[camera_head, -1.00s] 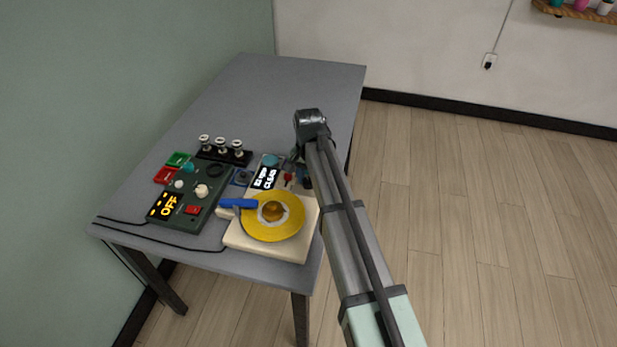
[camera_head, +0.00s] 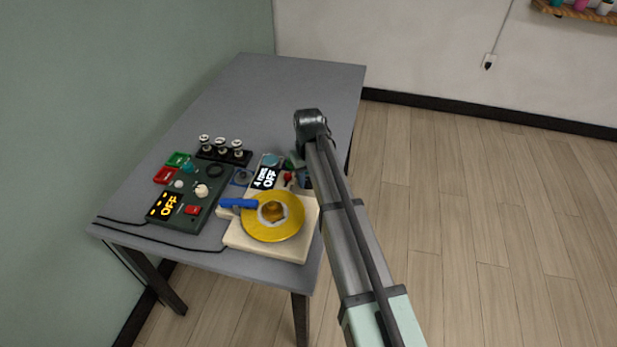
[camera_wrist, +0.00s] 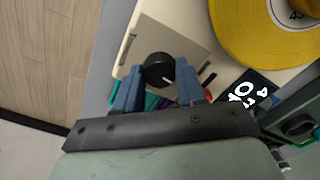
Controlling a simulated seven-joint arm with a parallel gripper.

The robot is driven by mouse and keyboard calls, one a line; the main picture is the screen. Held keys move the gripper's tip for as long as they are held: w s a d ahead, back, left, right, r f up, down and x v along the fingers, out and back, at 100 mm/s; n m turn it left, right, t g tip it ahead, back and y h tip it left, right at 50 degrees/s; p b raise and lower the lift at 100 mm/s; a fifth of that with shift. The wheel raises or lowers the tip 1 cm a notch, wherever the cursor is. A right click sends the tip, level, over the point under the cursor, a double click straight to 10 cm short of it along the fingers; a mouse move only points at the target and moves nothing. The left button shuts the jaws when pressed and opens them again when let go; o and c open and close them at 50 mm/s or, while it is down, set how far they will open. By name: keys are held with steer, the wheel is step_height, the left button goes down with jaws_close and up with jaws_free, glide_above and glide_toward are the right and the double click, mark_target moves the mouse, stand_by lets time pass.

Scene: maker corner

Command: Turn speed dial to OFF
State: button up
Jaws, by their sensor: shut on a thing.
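In the head view my arm hides the dial and most of the gripper. The machine's small display (camera_head: 266,178) shows white text that seems to read "4 rpm" and "OFF".
A yellow disc (camera_head: 254,228) sits on the cream machine base (camera_head: 290,249), with a blue part at its left. A dark control box (camera_head: 176,219) with an orange "OFF" display stands left. A black rack (camera_head: 206,152) is behind it. The table's far part (camera_head: 290,90) is clear.

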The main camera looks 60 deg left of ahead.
mark_target(309, 180)
steer(key=shift+n, duration=0.6)
steer(key=o, duration=1.1)
steer(key=shift+c, duration=0.2)
steer(key=shift+r, duration=0.15)
step_height(309, 180, up, 14)
steer(key=shift+f, duration=0.2)
